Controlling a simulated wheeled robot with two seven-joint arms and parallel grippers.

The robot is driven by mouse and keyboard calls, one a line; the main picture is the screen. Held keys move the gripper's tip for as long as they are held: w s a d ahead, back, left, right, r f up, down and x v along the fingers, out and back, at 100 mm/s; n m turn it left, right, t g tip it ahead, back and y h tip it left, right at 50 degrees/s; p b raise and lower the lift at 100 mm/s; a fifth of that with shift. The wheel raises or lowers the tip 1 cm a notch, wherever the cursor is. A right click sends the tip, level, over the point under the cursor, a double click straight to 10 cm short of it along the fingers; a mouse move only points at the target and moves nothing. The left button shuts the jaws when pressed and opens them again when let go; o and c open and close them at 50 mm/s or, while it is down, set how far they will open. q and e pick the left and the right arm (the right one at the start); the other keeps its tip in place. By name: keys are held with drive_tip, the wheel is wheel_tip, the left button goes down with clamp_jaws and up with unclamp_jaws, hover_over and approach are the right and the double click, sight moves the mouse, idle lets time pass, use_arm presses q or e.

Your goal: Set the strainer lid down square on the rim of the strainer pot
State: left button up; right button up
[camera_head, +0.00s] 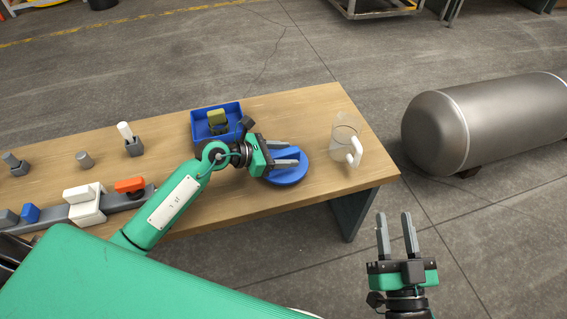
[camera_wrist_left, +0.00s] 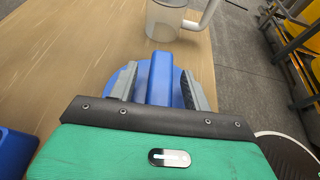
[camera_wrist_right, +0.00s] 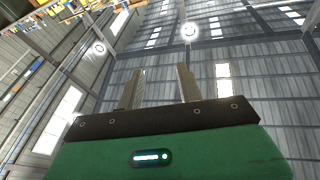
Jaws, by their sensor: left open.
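The strainer lid (camera_head: 289,179) is a blue disc with an upright bar handle (camera_wrist_left: 159,77), at the right part of the wooden table. My left gripper (camera_head: 292,154) is open over the lid. In the left wrist view its fingers stand on either side of the handle, with a gap on each side. The strainer pot (camera_head: 343,132) is a clear cylinder with a white side handle, to the right of the lid near the table's right end. It also shows in the left wrist view (camera_wrist_left: 165,19). My right gripper (camera_head: 395,222) is open and empty, off the table.
A blue bin (camera_head: 203,136) holding an olive-coloured part (camera_head: 217,117) stands behind my left wrist. Several small blocks and a grey rail (camera_head: 120,203) lie on the left of the table. A large metal tank (camera_head: 480,122) lies beyond the table's right end.

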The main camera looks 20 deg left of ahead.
use_arm(q)
drive_tip(key=shift+c, duration=0.4)
clamp_jaws()
drive_tip(key=shift+r, duration=0.2)
